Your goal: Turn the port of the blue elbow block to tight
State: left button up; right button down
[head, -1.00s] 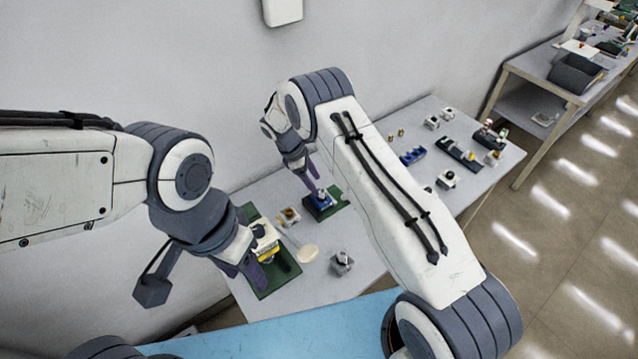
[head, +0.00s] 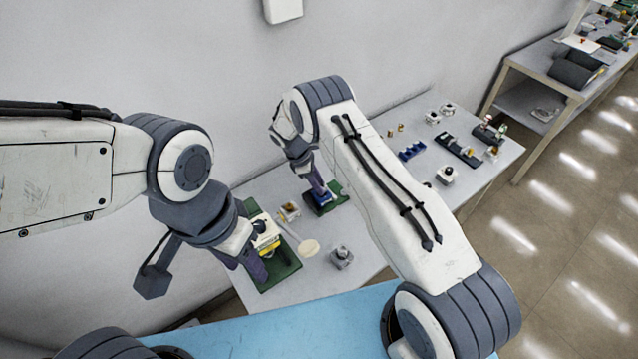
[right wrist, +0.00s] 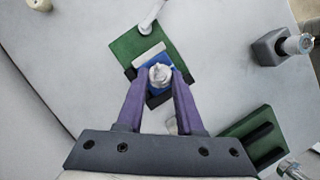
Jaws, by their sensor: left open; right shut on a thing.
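The blue elbow block (right wrist: 156,98) sits on a dark holder on a green plate (right wrist: 134,47) in the right wrist view. A pale metallic port (right wrist: 160,74) stands on top of it. My right gripper (right wrist: 160,78) has its purple fingers on either side of the port and is shut on it. In the head view my right gripper (head: 316,183) points down at the blue block (head: 324,201), partly covering it. My left gripper (head: 258,262) is open beside a yellow and white block (head: 267,243) on another green plate (head: 285,267); its fingertips are partly hidden.
A small brass-topped block (head: 289,211) and a pale disc (head: 309,248) lie between the two plates. A grey block (head: 342,257) stands near the front edge. Blue (head: 411,150) and dark racks (head: 458,151) and several small parts lie at the right.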

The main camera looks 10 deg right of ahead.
jog(key=shift+w+f+m+b, duration=0.15)
jog(key=shift+m+b, duration=0.15)
jog(key=shift+b, duration=0.2)
jog(key=m+g+b, duration=0.1)
jog(key=m+b, duration=0.1)
jog(key=b, duration=0.2)
jog(key=m+g+y+b, duration=0.1)
jog(key=m+b, duration=0.2)
jog(key=shift+w+d+f+b, duration=0.1)
jog(key=shift+w+d+b, duration=0.05)
jog(key=shift+b, duration=0.2)
jog(key=m+y+b, duration=0.1)
jog(key=m+b, duration=0.1)
jog(key=m, duration=0.2)
jog(key=shift+d+g, duration=0.1)
jog(key=shift+g, duration=0.3)
jog(key=shift+w+d+r+m+y+b, duration=0.15)
jog(key=shift+m+y+b, duration=0.25)
jog(key=shift+m, duration=0.5)
jog(key=shift+s+r+m+y+b, duration=0.15)
jog(key=shift+m+y+b, duration=0.25)
jog(key=shift+m, duration=0.5)
jog(key=shift+w, duration=0.1)
jog(key=c, duration=0.5)
grip_release()
